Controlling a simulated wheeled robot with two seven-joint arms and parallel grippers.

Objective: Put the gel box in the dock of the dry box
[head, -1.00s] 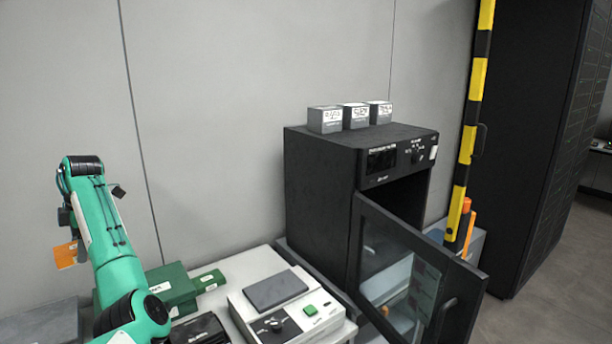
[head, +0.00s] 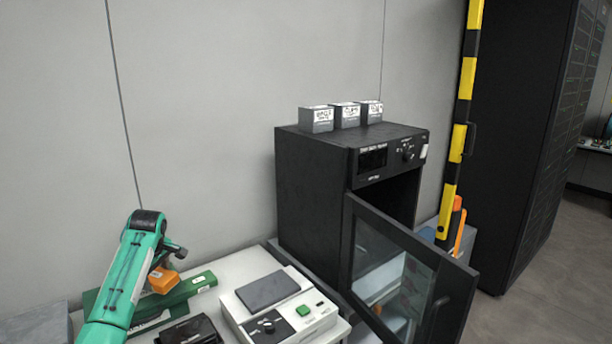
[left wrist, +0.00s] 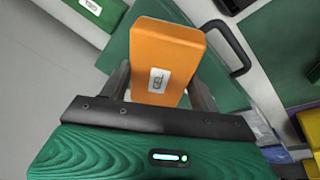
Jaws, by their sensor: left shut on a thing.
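The gel box, an orange block with a small white label (left wrist: 160,52), is between the fingers of my left gripper (left wrist: 158,88), which is shut on it. In the head view the orange gel box (head: 163,281) hangs from my left gripper (head: 169,262), in front of or above the green case. The dry box (head: 315,190) is a black cabinet right of centre. Its windowed door (head: 448,318) stands open toward the front right. The dock is not clearly visible; the door hides much of the interior. My right gripper is out of view.
Several small grey labelled boxes (head: 344,117) stand on the dry box. A white device with a green button (head: 290,325) and a green case (head: 200,284) lie on the bench left of it. A yellow-black striped post (head: 466,82) stands at right.

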